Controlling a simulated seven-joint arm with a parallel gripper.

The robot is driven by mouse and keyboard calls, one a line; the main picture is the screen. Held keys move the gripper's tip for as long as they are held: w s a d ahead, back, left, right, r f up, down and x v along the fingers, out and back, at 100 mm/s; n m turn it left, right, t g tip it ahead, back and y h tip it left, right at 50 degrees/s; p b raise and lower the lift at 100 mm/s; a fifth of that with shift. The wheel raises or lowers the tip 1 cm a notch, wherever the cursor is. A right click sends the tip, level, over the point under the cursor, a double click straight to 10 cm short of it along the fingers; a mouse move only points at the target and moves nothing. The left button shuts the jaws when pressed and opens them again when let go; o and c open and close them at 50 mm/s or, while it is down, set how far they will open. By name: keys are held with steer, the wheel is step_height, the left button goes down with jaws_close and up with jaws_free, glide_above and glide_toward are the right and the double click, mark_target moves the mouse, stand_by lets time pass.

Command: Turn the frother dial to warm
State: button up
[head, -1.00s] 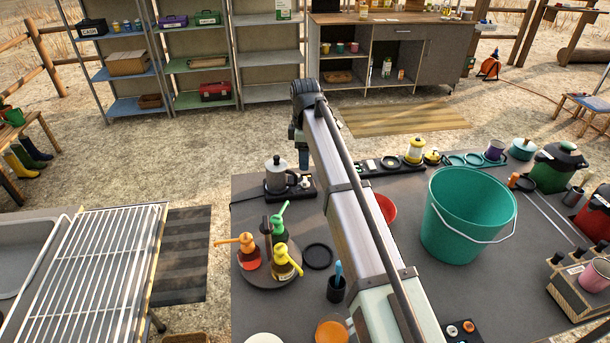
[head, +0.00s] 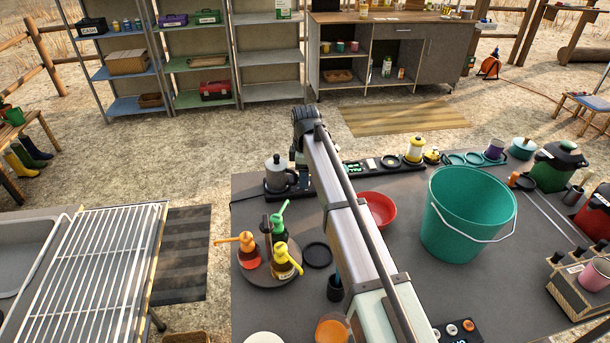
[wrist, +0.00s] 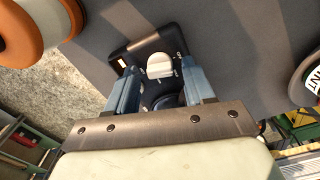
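The frother, a grey metal jug (head: 278,172) on a black base (head: 272,193), stands at the far left of the dark table. My wrist and the arm behind it hide the base's right part and the dial in the head view. In the wrist view the pale dial (wrist: 160,66) sits on the black base (wrist: 147,42), with a small light mark nearby. My gripper (wrist: 161,74) is open, one blue-grey finger on each side of the dial. Contact cannot be told. Which setting the dial points to cannot be read.
Several coloured pump bottles stand on a round tray (head: 258,275) in front of the frother. A red bowl (head: 379,209) and a green bucket (head: 467,215) stand to the right. A black strip (head: 362,168) with small items runs along the back edge.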

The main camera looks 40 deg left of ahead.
steer(key=c, duration=0.9)
steer(key=shift+c, duration=0.2)
steer(key=shift+m, duration=0.4)
jaws_close()
steer(key=m, duration=0.3)
steer(key=shift+m, duration=0.4)
steer(key=m, duration=1)
steer(key=shift+m, duration=0.4)
steer(key=m, duration=0.4)
steer(key=shift+m, duration=0.4)
